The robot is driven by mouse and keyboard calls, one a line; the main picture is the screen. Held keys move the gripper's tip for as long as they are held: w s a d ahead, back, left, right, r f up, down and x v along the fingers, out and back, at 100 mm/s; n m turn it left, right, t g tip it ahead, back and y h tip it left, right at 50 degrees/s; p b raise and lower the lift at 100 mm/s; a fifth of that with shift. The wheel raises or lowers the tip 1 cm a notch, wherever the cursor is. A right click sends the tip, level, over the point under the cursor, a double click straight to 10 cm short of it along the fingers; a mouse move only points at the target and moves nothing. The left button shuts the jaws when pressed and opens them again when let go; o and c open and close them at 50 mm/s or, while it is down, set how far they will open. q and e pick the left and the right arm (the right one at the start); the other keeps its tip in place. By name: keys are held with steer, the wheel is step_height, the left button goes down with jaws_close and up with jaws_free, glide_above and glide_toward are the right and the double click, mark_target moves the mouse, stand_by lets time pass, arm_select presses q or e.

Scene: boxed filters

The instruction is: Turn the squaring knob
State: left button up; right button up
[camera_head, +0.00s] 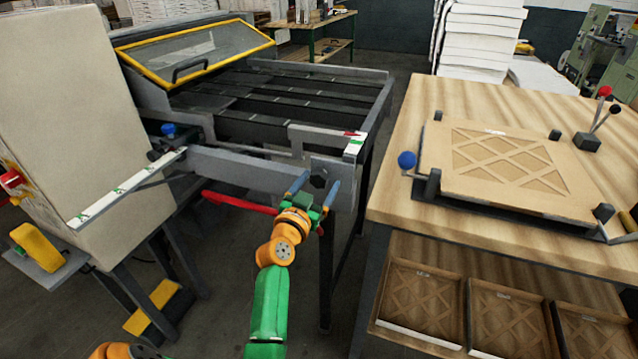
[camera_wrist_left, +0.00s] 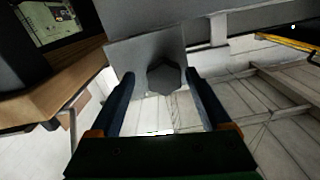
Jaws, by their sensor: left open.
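The squaring knob, a dark faceted knob (camera_head: 318,181), sits on a grey plate (camera_head: 340,169) at the near corner of the machine. In the left wrist view the knob (camera_wrist_left: 163,78) shows near the picture's middle, on the grey plate's lower part. My left gripper (camera_head: 315,188) is open, with its blue fingers pointing at the plate. In the left wrist view its fingers (camera_wrist_left: 160,76) stand apart on either side of the knob, with gaps on both sides. Whether the fingertips reach past the knob's face is hard to tell. My right gripper is out of view.
A red bar (camera_head: 240,203) runs below the machine's grey beam (camera_head: 240,170), left of my gripper. A wooden table (camera_head: 395,190) with a framed filter (camera_head: 500,165) stands to the right. A yellow-framed clear guard (camera_head: 200,55) covers the machine's back left. Floor shows between machine and table.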

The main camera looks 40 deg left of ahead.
arm_select(q)
steer(key=shift+s+a+r, duration=0.1)
steer(key=shift+s+a, duration=0.25)
steer(key=shift+a, duration=0.05)
steer(key=shift+w+d, duration=0.15)
steer(key=shift+d, duration=0.1)
steer(key=c, duration=0.8)
jaws_close()
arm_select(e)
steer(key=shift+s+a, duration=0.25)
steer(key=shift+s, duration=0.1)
